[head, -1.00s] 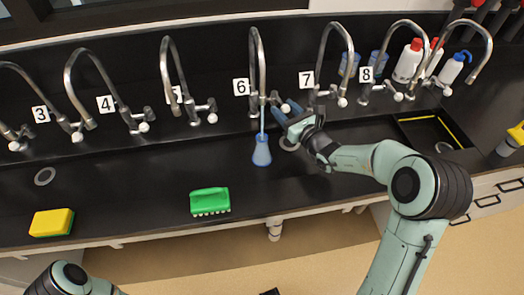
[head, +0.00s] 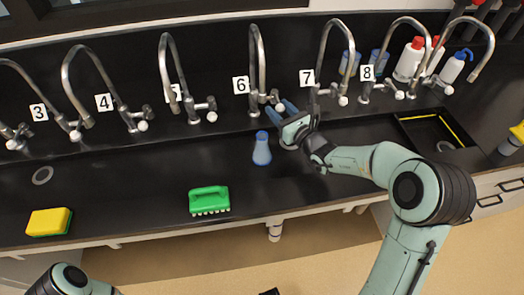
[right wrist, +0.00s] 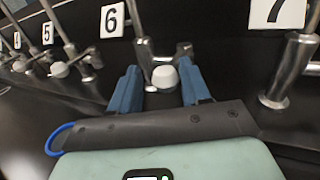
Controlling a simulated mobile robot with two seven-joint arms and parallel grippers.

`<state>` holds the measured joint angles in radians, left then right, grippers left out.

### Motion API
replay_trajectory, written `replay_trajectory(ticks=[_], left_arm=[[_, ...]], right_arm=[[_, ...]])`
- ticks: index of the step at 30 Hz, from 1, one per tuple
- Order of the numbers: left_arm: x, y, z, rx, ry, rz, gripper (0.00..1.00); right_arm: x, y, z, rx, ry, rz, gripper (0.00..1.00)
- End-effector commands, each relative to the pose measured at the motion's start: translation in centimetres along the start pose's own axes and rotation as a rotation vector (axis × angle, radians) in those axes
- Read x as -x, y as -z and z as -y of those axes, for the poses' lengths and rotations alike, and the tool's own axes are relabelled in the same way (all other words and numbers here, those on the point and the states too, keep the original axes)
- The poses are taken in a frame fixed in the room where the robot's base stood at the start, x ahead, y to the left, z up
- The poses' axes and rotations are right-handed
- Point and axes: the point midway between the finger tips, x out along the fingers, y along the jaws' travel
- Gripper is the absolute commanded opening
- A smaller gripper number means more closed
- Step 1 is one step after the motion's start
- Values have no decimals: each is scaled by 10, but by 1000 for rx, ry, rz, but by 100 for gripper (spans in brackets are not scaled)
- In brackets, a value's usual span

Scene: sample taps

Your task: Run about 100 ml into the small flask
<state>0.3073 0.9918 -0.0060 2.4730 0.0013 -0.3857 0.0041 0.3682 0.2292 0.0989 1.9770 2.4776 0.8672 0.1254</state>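The small flask (head: 261,150), tinted blue, stands upright on the black counter below the spout of tap 6 (head: 257,60). No stream runs from that spout. The level inside the flask is too small to read. My right gripper (head: 283,108) is at the handle of tap 6, to the right of and behind the flask. In the right wrist view its two blue fingers (right wrist: 160,90) stand apart, with the white knob (right wrist: 165,77) of tap 6 between them and gaps showing at its sides. My left gripper is out of view.
Tap 7 (head: 335,60) stands close to the right of my right gripper. A green brush (head: 209,200) and a yellow sponge (head: 50,222) lie near the counter's front edge. Several bottles (head: 409,60) stand at the back right. The counter between brush and sponge is clear.

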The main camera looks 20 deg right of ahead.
Motion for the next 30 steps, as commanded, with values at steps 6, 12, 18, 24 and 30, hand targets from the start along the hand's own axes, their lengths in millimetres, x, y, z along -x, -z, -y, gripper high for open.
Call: replay_trajectory(ticks=[6, 12, 18, 24, 30], left_arm=[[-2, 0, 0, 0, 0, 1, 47], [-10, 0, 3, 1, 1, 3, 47], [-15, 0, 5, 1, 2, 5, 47], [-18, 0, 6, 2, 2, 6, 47], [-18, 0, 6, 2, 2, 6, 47]], right_arm=[[3, 0, 6, 1, 2, -1, 47], [26, 1, 6, 0, 4, -1, 47], [50, 1, 6, 0, 3, 0, 47], [68, 0, 6, 1, 3, -1, 47], [70, 0, 6, -1, 2, 0, 47]])
